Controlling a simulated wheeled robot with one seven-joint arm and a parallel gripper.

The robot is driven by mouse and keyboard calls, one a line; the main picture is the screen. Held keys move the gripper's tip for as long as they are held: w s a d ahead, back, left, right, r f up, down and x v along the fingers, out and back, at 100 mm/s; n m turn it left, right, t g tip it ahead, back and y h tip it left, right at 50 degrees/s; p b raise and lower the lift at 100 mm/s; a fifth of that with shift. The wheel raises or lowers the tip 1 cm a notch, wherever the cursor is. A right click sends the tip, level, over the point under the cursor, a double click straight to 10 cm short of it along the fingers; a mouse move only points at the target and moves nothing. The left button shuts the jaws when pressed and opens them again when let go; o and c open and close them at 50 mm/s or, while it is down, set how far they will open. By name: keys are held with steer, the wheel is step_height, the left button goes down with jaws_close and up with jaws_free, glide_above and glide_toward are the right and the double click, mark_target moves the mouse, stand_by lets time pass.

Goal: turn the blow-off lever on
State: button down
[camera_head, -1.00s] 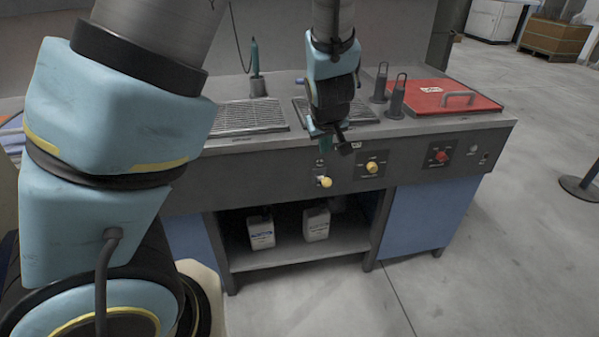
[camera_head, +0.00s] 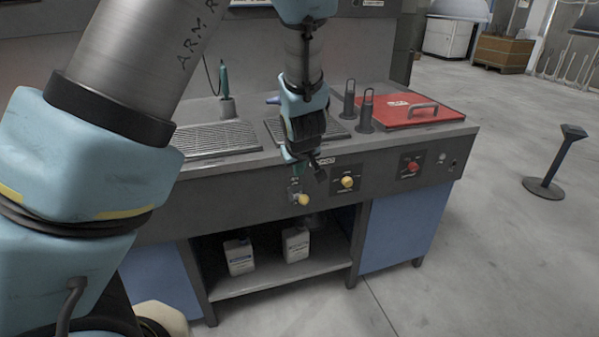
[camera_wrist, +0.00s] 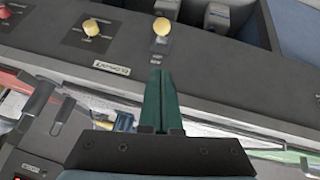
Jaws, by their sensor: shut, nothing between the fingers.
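A small lever with a yellow knob end (camera_head: 303,199) sits on the front panel of the bench, left of a round yellow knob (camera_head: 347,182). I take it as the blow-off lever; its lettering is too small to read. In the wrist view the lever end (camera_wrist: 161,27) is just beyond my fingertips, with a gap between. My gripper (camera_head: 296,170) points down in front of the panel, just above the lever. Its green fingers (camera_wrist: 159,74) are shut and empty.
A red rotary switch (camera_head: 413,167) is farther right on the panel. Grilles (camera_head: 215,139), a blue handle (camera_head: 272,100), dark upright holders (camera_head: 366,110) and a red lid (camera_head: 402,108) are on the bench top. White jugs (camera_head: 238,257) stand on the shelf below. A post (camera_head: 557,160) stands right on open floor.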

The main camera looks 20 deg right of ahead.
glide_above(302, 200)
steer(key=w, duration=0.1)
step_height(302, 200, down, 5)
steer(key=shift+s+f+b, duration=0.25)
steer(key=shift+f, duration=0.6)
steer(key=shift+s+f+b, duration=0.2)
steer(key=shift+f, duration=0.6)
